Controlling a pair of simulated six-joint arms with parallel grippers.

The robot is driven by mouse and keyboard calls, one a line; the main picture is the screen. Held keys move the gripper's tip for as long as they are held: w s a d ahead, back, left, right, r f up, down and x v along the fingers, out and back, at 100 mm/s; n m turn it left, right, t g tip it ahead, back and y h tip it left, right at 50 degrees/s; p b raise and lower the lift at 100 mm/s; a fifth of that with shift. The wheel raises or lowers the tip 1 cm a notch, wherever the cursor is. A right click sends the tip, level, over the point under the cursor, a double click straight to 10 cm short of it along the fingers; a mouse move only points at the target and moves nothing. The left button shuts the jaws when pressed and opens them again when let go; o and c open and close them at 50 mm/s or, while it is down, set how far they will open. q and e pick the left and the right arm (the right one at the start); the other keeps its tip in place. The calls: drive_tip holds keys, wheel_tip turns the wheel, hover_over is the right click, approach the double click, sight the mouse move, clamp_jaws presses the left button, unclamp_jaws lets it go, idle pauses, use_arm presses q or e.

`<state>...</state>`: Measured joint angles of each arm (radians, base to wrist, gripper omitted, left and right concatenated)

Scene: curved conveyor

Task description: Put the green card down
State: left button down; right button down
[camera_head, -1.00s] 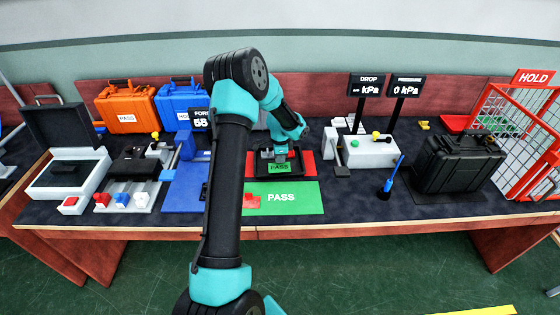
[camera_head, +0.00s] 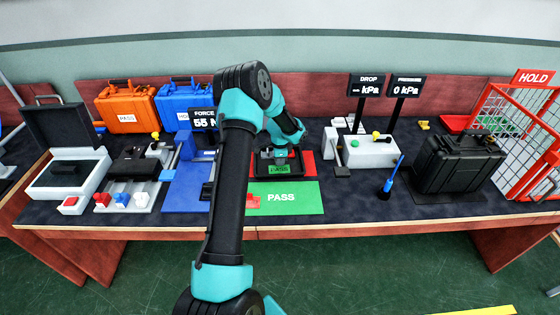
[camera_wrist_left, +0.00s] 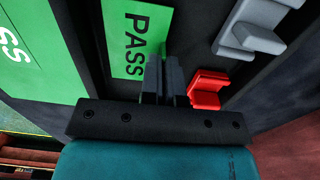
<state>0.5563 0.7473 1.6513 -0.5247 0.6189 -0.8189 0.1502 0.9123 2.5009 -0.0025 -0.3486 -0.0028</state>
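The green card (camera_head: 279,170) marked PASS lies at the front of a black case or tray (camera_head: 257,171) in the head view. It also shows in the left wrist view (camera_wrist_left: 136,38), over the dark surface of the case. My left gripper (camera_head: 280,157) points down over the case, right behind the card. In the left wrist view, my left fingers (camera_wrist_left: 165,75) are close together with a narrow gap at the card's lower edge. Whether they pinch the card or only touch it is hidden. My right gripper is not in view.
A green PASS mat (camera_head: 300,199) lies in front of the case. A red bracket (camera_wrist_left: 207,88) and grey bracket (camera_wrist_left: 250,38) sit beside my fingers. A blue fixture (camera_head: 185,195) stands left, a white test box (camera_head: 370,152) right, and a closed black case (camera_head: 460,165) farther right.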

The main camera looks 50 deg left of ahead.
use_arm(q)
drive_tip(key=shift+f, duration=0.1)
drive_tip(key=c, duration=1.8)
unclamp_jaws()
drive_tip(key=o, duration=0.4)
drive_tip(key=shift+o, duration=0.2)
wheel_tip(320, 180, up, 12)
